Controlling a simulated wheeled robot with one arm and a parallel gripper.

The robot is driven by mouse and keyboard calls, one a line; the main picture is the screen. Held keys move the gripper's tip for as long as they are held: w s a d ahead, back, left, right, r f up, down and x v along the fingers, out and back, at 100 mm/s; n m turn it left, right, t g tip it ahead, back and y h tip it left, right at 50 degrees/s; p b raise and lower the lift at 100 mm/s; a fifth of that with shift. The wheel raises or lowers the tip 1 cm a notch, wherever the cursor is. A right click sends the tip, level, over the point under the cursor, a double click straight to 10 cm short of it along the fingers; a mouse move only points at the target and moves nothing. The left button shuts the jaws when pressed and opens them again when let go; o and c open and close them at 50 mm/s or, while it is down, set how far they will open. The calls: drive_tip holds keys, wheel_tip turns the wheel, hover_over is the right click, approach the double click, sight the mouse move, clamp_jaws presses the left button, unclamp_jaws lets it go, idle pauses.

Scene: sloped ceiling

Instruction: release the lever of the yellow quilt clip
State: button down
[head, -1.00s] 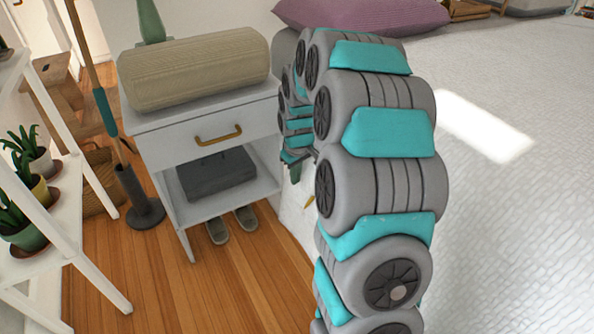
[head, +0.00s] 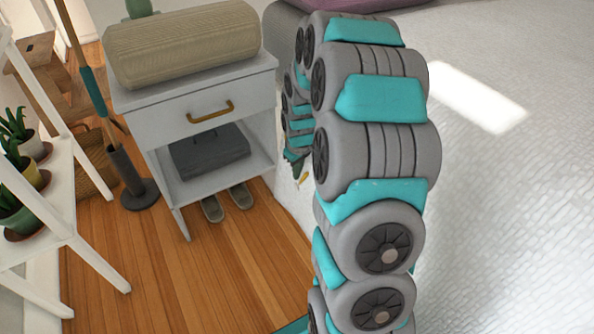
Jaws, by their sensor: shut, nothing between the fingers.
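The yellow quilt clip (head: 303,180) is a small yellow piece on the white side of the bed, right of the nightstand. It is small in the head view and my arm's near links stand close to it on the right, so its lever cannot be made out. My gripper (head: 297,167) is at the far end of my grey and teal arm, just above and left of the clip. It is shut and holds nothing. Whether it touches the clip cannot be told.
A white nightstand (head: 160,95) with a beige bolster (head: 185,45) on top and a grey box (head: 210,152) on its shelf stands left of the gripper. Slippers (head: 228,203) lie beneath. A white plant stand (head: 70,235) is at left. Wooden floor between is clear.

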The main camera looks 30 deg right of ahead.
drive_tip(key=shift+f+g+p, duration=0.1)
drive_tip(key=shift+g+p, duration=0.45)
drive_tip(key=shift+g, duration=0.15)
drive_tip(key=shift+s+f+g+p, duration=0.35)
drive_tip(key=shift+g, duration=0.45)
drive_tip(key=shift+r, duration=0.1)
